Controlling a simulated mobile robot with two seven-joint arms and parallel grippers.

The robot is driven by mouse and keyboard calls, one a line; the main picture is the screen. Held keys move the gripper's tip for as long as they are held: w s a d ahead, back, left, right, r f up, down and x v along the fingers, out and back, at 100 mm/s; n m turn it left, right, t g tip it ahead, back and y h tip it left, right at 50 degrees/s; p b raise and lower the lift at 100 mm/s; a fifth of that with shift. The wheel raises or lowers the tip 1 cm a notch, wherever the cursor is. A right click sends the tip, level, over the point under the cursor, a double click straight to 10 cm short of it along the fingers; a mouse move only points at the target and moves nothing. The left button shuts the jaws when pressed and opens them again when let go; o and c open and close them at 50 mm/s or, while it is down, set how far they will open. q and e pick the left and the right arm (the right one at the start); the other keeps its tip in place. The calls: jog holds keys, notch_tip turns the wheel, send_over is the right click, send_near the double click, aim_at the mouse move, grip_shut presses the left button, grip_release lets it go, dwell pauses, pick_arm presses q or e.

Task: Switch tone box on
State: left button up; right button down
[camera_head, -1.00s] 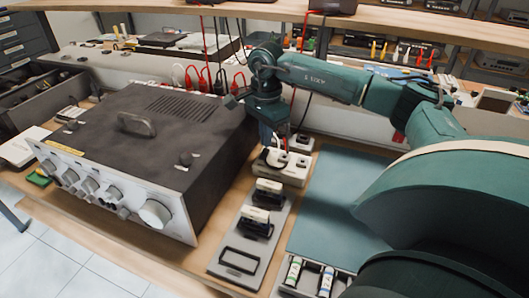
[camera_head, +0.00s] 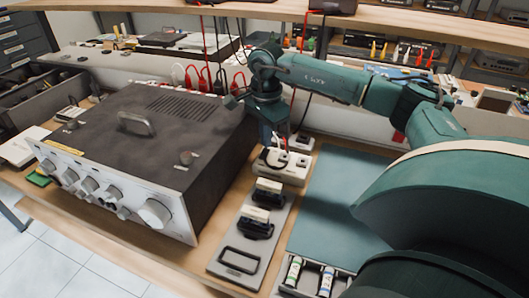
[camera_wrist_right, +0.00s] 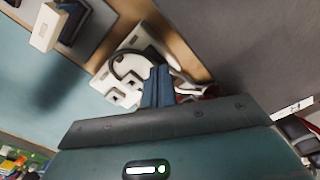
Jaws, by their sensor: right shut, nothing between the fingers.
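No label shows which unit is the tone box. In the wrist view the fingers (camera_wrist_right: 159,72) partly cover the unit and a dark curved part; contact cannot be told. My left gripper is not in view.
A grey strip (camera_head: 215,265) with black-and-white blocks lies in front of the white unit. A teal mat (camera_head: 335,205) lies to the right, with batteries (camera_head: 326,280) at its front. Red and black cables hang behind my gripper, below a wooden shelf (camera_head: 330,22).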

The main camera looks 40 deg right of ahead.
aim_at(266, 150)
jog(key=shift+f+b, duration=0.3)
jog(key=shift+f, duration=0.2)
jog(key=shift+r, duration=0.1)
notch_tip(266, 150, up, 7)
jog(key=p, duration=0.5)
jog(key=shift+p, duration=0.35)
dwell(0.6)
